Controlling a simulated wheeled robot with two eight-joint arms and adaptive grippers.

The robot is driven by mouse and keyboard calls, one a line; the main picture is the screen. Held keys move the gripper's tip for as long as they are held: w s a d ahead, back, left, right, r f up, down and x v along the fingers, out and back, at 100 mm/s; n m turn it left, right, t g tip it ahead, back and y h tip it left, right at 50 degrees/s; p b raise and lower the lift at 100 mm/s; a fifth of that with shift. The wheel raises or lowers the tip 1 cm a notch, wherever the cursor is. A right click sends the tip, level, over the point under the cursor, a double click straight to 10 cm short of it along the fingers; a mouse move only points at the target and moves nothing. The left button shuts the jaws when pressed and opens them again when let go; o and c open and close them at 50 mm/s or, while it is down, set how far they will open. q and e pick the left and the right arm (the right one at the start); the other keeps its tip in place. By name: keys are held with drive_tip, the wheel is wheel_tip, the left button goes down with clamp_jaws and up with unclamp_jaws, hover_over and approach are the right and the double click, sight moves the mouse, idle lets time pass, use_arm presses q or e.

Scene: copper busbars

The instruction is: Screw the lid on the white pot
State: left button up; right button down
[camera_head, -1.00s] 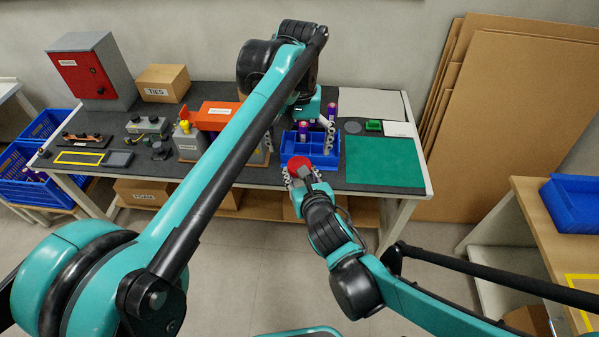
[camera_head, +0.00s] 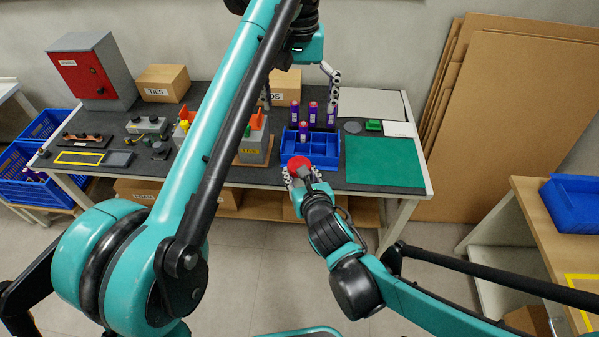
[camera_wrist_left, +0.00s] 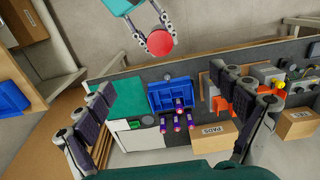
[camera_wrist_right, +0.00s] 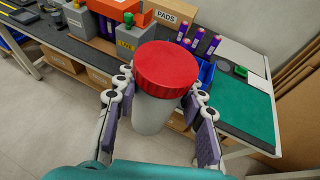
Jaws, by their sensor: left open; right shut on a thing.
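The white pot (camera_wrist_right: 154,114) is upright between the fingers of my right gripper (camera_wrist_right: 158,98) in the right wrist view. The red lid (camera_wrist_right: 166,68) sits on top of its mouth; I cannot tell how tight it is. In the head view the lid (camera_head: 300,163) shows in front of the blue tray and hides most of the pot. The left wrist view shows the lid (camera_wrist_left: 160,42) from above. My left gripper (camera_wrist_left: 170,108) is open and empty, with its fingers wide apart. In the head view it is above the back of the table, away from the pot.
A blue divided tray (camera_head: 325,160) with purple-and-orange bottles (camera_head: 313,115) in and behind it lies just beyond the pot. A green mat (camera_head: 384,162) is clear at its right. A grey block (camera_head: 254,148) with a yellow label stands at its left.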

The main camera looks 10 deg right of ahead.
idle(0.3)
use_arm(q)
drive_tip(key=s+a+f+n+t, duration=0.1)
drive_tip(key=s+a+f+t, duration=0.15)
drive_tip(key=a, duration=0.45)
drive_tip(key=s+a+f+t, duration=0.1)
drive_tip(key=a+f, duration=0.3)
drive_tip(key=a, duration=0.3)
drive_tip(key=s+a+f+t, duration=0.2)
drive_tip(key=s+a+f, duration=0.3)
drive_tip(key=f, duration=0.3)
drive_tip(key=s+a+f+n+t, duration=0.1)
drive_tip(key=s+a+f+t, duration=0.1)
drive_tip(key=s+a+f, duration=0.4)
wheel_tip(320, 180, down, 3)
drive_tip(key=shift+a+f+n, duration=0.1)
drive_tip(key=shift+a+n, duration=0.2)
drive_tip(key=shift+a, duration=0.05)
use_arm(e)
drive_tip(key=w+d+f+m+h, duration=0.2)
drive_tip(key=w+d+m+h, duration=0.2)
drive_tip(key=d, duration=0.6)
drive_tip(key=shift+w+f+m+g+h, duration=0.15)
drive_tip(key=shift+w+m+g+h, duration=0.15)
drive_tip(key=shift+h, duration=0.4)
